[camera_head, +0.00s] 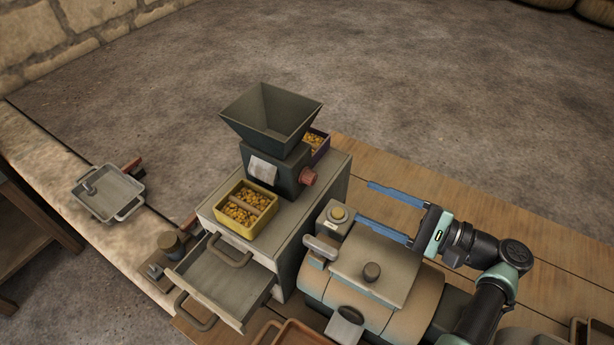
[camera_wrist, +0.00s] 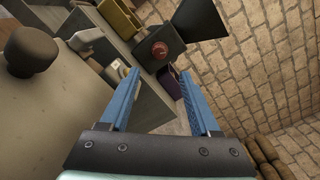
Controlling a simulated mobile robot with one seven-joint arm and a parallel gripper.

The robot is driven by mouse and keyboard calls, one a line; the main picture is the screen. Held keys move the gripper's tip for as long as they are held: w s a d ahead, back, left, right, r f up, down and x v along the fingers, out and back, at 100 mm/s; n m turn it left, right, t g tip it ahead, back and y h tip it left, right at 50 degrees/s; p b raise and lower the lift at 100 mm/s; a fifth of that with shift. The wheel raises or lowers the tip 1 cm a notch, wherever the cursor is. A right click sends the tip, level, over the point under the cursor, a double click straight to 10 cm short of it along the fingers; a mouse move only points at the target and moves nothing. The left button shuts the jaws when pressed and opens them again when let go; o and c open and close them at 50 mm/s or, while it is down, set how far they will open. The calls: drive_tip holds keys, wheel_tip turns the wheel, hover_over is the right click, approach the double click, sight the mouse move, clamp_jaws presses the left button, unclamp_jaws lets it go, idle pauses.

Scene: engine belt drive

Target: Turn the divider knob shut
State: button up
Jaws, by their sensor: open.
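A red knob (camera_head: 308,177) sits on the right side of the dark body under the hopper (camera_head: 270,115). The red knob also shows in the wrist view (camera_wrist: 159,49), face on, beyond and between the fingertips. My gripper (camera_head: 365,202) is open and empty, its two blue fingers pointing left toward the knob with a clear gap to it. In the wrist view my gripper (camera_wrist: 158,78) has both fingers apart with nothing between them. The knob's turn position cannot be told.
A yellow two-part box (camera_head: 246,209) of yellow pieces stands in front of the hopper, and a purple box (camera_head: 318,150) behind it. A drawer (camera_head: 222,283) stands open below. A rounded machine with a lidded top (camera_head: 371,271) lies close to my fingers, with a yellow button (camera_head: 338,213).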

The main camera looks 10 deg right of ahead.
sight(314, 180)
drive_tip(key=p+x, duration=0.2)
drive_tip(key=x, duration=0.9)
drive_tip(key=shift+w+a, duration=0.15)
clamp_jaws()
